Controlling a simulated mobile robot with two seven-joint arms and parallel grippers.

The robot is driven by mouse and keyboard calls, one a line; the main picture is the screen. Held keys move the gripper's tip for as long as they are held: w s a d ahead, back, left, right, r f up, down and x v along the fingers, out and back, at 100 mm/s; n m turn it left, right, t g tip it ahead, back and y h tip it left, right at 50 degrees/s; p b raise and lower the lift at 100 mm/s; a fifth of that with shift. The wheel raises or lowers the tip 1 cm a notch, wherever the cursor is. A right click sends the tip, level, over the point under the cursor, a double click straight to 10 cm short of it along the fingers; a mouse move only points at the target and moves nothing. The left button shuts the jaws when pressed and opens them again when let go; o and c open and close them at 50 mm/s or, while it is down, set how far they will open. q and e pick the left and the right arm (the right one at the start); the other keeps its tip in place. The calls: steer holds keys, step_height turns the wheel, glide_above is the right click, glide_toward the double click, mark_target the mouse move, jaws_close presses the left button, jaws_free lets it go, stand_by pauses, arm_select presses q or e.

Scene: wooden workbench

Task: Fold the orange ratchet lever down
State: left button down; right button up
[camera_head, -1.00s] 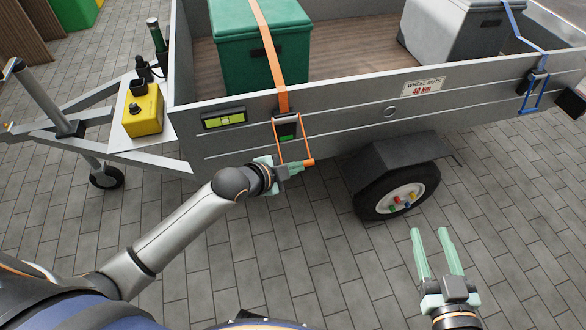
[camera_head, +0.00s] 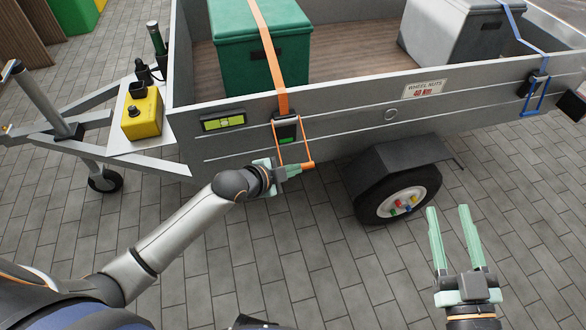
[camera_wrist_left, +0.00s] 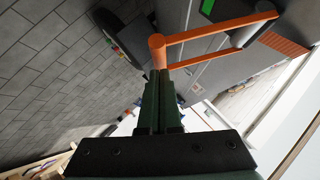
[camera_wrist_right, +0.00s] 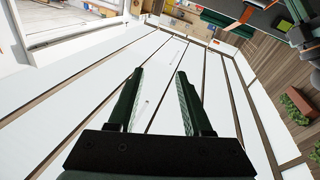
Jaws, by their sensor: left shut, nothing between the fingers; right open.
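The orange ratchet lever (camera_head: 307,141) is a thin frame hanging down the trailer's side wall from the dark ratchet body (camera_head: 286,130). An orange strap (camera_head: 268,55) runs from the ratchet up over a green box. The lever's lower end is a short orange bar. My left gripper (camera_head: 294,170) is shut and empty, its fingertips at that bar. In the left wrist view the lever (camera_wrist_left: 215,30) stretches beyond my fingertips (camera_wrist_left: 160,75), with the bar's end right at them; whether they touch is unclear. My right gripper (camera_head: 453,235) is open and empty, low at the right, away from the trailer.
The grey trailer wall (camera_head: 340,115) runs across the scene, with a wheel (camera_head: 398,197) below it. A green box (camera_head: 225,60) stands in the trailer. A blue ratchet lever (camera_head: 533,95) hangs further right. A yellow box (camera_head: 143,112) sits on the drawbar. Paving in front is clear.

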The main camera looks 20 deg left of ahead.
steer(key=s+a+r+n+t+y+b, duration=0.1)
steer(key=s+r+n+t+y+b, duration=0.15)
steer(key=r+n+y, duration=0.35)
steer(key=s+a+r+n+t+y+b, duration=0.1)
steer(key=s+r+y, duration=0.25)
steer(key=r, duration=0.55)
arm_select(q)
steer(key=w+a+f+m+t+y+b, duration=0.1)
steer(key=w+a+f+m+t+b, duration=0.2)
steer(key=f, duration=0.8)
steer(key=shift+w+a+m+t+b, duration=0.4)
steer(key=shift+w+a+t+b, duration=0.65)
steer(key=shift+w+b, duration=1.4)
arm_select(e)
step_height(320, 180, down, 9)
steer(key=shift+s+a+m, duration=0.15)
steer(key=shift+a+m, duration=0.15)
steer(key=shift+a, duration=0.15)
arm_select(q)
steer(key=shift+s+f, duration=0.1)
steer(key=shift+s, duration=0.1)
steer(key=shift+s+d, duration=0.1)
steer(key=shift+s, duration=0.05)
arm_select(e)
steer(key=shift+d, duration=0.1)
